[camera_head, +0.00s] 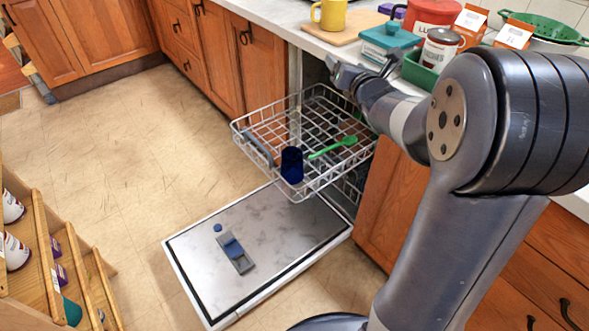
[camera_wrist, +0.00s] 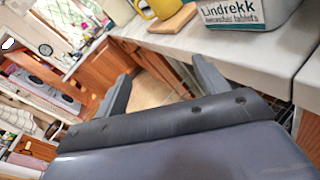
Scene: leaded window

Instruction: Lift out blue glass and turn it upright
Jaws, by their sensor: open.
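The blue glass (camera_head: 291,165) is dark blue and stands in the near corner of the pulled-out wire rack (camera_head: 262,128) of the dishwasher. I cannot tell for sure which end of the glass faces up. My gripper (camera_head: 336,72) is above and behind the rack, near the counter edge, apart from the glass. In the wrist view my gripper (camera_wrist: 160,88) shows two spread fingers with nothing between them. The glass does not show in the wrist view.
A green spoon (camera_head: 333,147) lies in the rack beside the glass. The open dishwasher door (camera_head: 290,235) is below. A wooden shelf (camera_head: 45,250) stands left; the floor between is clear.

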